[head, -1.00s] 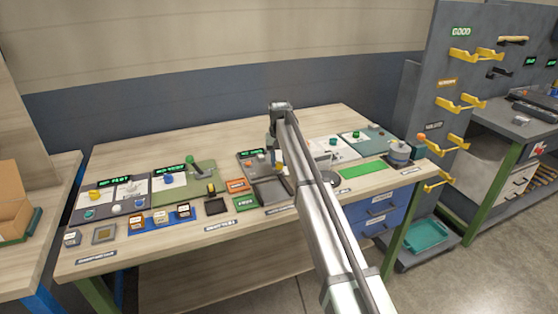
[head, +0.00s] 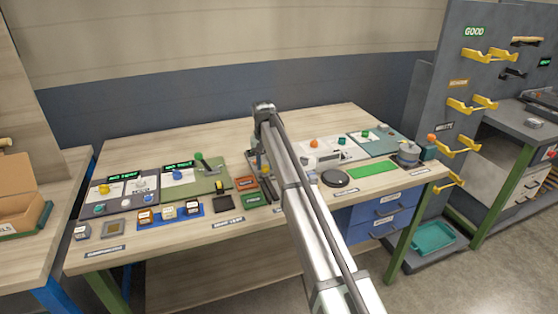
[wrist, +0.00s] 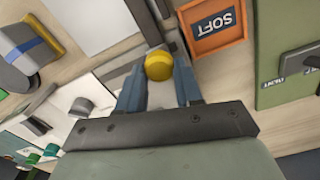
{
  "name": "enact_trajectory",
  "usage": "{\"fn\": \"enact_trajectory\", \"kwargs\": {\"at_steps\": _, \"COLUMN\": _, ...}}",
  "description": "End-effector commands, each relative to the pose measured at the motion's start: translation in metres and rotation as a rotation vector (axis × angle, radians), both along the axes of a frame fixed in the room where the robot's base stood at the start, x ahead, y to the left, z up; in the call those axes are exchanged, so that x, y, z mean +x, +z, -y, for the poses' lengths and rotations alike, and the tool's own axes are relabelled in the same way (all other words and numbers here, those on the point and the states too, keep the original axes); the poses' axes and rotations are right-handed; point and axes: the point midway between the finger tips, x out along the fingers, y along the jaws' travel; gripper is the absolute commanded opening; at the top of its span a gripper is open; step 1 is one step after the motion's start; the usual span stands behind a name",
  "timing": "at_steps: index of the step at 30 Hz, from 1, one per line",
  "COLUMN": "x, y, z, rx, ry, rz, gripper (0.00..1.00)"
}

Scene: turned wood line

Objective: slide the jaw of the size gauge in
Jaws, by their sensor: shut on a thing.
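The size gauge is a dark grey device on the bench, mostly hidden behind my arm in the head view. In the wrist view its dark rail (wrist: 147,22) runs up from between my fingers. A round yellow knob (wrist: 159,66), which looks like the handle of the gauge's jaw, sits between my fingertips. My gripper (wrist: 158,72) is shut on this knob, with one blue-grey finger on either side. In the head view my gripper (head: 266,168) is low over the bench, just right of the orange SOFT tray. The jaw's gap cannot be made out.
The orange SOFT tray (wrist: 217,28) lies close beside my gripper, and it also shows in the head view (head: 245,183). A green tray (head: 252,199) lies in front of it. A green panel with a lever (head: 203,178) stands to the left. A black round pad (head: 335,178) lies to the right.

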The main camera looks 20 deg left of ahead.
Motion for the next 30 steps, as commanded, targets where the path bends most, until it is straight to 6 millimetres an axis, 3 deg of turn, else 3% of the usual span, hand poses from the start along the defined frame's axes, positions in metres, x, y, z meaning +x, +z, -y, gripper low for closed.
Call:
{"fn": "enact_trajectory", "kwargs": {"at_steps": 12, "x": -0.0097, "y": 0.0004, "z": -0.0101, "rx": 0.004, "ry": 0.001, "rz": -0.002, "gripper": 0.0}}
{"fn": "enact_trajectory", "kwargs": {"at_steps": 13, "x": -0.0099, "y": 0.0005, "z": -0.0102, "rx": 0.005, "ry": 0.002, "rz": -0.003, "gripper": 0.37}}
{"fn": "enact_trajectory", "kwargs": {"at_steps": 21, "x": -0.009, "y": 0.0003, "z": -0.0089, "rx": 0.003, "ry": 0.001, "rz": -0.001, "gripper": 0.6}}
{"fn": "enact_trajectory", "kwargs": {"at_steps": 30, "x": -0.0078, "y": 0.0037, "z": -0.0082, "rx": 0.001, "ry": 0.0, "rz": 0.0, "gripper": 0.6}}
